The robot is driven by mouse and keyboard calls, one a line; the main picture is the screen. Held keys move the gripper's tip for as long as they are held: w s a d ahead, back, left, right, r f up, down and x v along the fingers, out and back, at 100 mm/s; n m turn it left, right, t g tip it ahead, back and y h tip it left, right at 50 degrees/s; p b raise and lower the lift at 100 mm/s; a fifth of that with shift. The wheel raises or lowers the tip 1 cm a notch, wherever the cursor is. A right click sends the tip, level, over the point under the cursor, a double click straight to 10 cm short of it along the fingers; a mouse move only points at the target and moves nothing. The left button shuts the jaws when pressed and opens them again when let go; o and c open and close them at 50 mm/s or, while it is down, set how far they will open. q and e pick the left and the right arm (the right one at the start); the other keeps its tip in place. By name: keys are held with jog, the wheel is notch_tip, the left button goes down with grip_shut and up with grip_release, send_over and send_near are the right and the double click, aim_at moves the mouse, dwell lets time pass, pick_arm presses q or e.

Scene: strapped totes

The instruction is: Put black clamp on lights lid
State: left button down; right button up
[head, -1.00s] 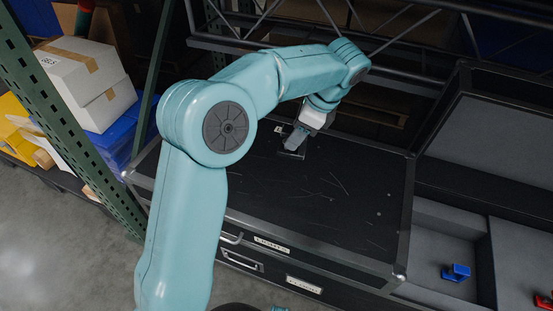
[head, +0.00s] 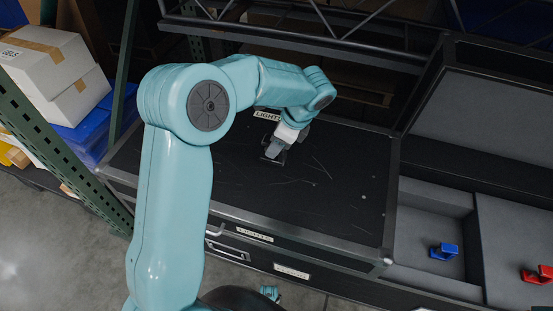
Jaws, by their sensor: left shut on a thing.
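The lights lid (head: 320,205) is the black, scuffed top of a case with a metal edge. A "LIGHTS" label (head: 268,115) shows near its back and another on its front. My left gripper (head: 273,154) reaches down over the back part of the lid. It is shut on a small dark thing, most likely the black clamp (head: 271,159), which is at or close to the lid surface. Whether it touches the lid is hard to tell, dark on dark. My right gripper is not in view.
To the right, an open case with grey compartments holds a blue clamp (head: 444,251) and a red clamp (head: 538,274). A green rack post (head: 60,150) and white boxes (head: 45,65) stand at the left. A dark truss (head: 300,35) runs behind the lid.

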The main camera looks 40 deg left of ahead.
aim_at(277, 158)
pick_arm(q)
jog(key=shift+f+b, duration=0.65)
jog(key=shift+f, duration=2.35)
jog(key=shift+f, duration=0.1)
jog(key=shift+w+f, duration=0.1)
jog(key=shift+f, duration=0.1)
jog(key=c, duration=0.6)
grip_release()
jog(key=shift+c, duration=0.2)
jog(key=shift+r, duration=0.15)
jog(key=p+v, duration=0.3)
jog(key=v, duration=0.9)
jog(key=shift+r, duration=0.15)
